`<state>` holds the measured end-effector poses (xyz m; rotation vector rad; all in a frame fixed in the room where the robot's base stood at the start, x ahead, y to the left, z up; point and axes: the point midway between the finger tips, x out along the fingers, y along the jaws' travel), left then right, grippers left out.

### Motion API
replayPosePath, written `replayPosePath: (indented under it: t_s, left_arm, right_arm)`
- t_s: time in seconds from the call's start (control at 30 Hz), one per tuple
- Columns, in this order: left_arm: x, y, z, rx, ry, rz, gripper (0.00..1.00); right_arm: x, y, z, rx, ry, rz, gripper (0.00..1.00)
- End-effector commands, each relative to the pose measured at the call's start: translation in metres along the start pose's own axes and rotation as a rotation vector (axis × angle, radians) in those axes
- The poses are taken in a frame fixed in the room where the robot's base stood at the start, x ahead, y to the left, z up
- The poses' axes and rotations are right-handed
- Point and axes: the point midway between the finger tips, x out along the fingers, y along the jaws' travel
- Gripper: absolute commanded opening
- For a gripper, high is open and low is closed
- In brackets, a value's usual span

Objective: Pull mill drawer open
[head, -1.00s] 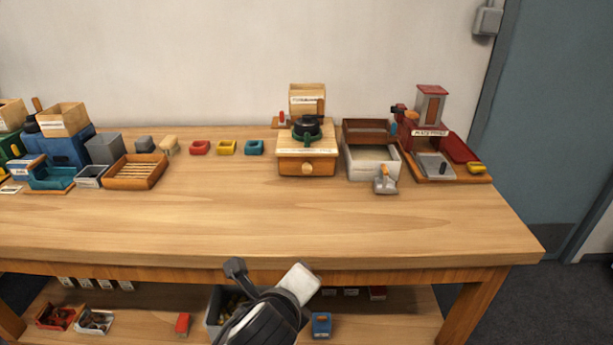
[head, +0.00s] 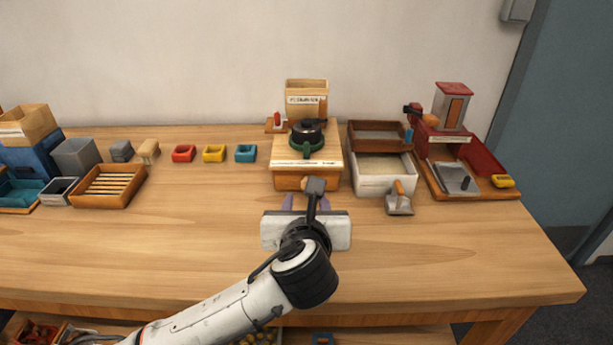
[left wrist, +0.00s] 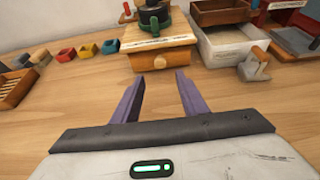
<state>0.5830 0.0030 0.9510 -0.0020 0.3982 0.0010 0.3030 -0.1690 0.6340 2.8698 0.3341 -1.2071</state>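The mill (head: 307,155) is a light wooden box with a green and black grinder on top, standing at the back middle of the table. Its drawer front (head: 290,182) faces me and looks closed. In the left wrist view the drawer front (left wrist: 145,64) has a round pale knob (left wrist: 161,62). My left gripper (head: 306,201) is just in front of the mill, pointing at it. In the left wrist view its two purple fingers (left wrist: 158,88) are apart and empty, short of the knob. In the head view my arm partly hides the knob. My right gripper is not in view.
A white tray (head: 357,185) and a metal scoop (head: 399,204) stand right of the mill, with a red machine (head: 442,130) beyond. Red, yellow and teal cups (head: 214,154) and a slatted wooden tray (head: 108,199) lie to the left. The table front is clear.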

Motion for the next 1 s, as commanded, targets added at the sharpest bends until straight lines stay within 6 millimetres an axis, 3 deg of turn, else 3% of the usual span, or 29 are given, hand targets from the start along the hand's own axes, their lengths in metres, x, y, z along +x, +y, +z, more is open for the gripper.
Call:
replayPosePath:
  t_s: [0.53,0.7,1.0]
  left_arm:
    - [0.085,0.000,0.000,0.003,0.000,0.001,0.40]
    - [0.098,-0.001,0.000,0.002,-0.001,-0.001,0.40]
    - [0.100,-0.001,0.001,0.002,-0.001,-0.001,0.40]
  right_arm:
    - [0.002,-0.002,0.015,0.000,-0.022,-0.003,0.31]
    - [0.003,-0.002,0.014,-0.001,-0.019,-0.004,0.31]
    - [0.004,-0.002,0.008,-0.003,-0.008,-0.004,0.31]
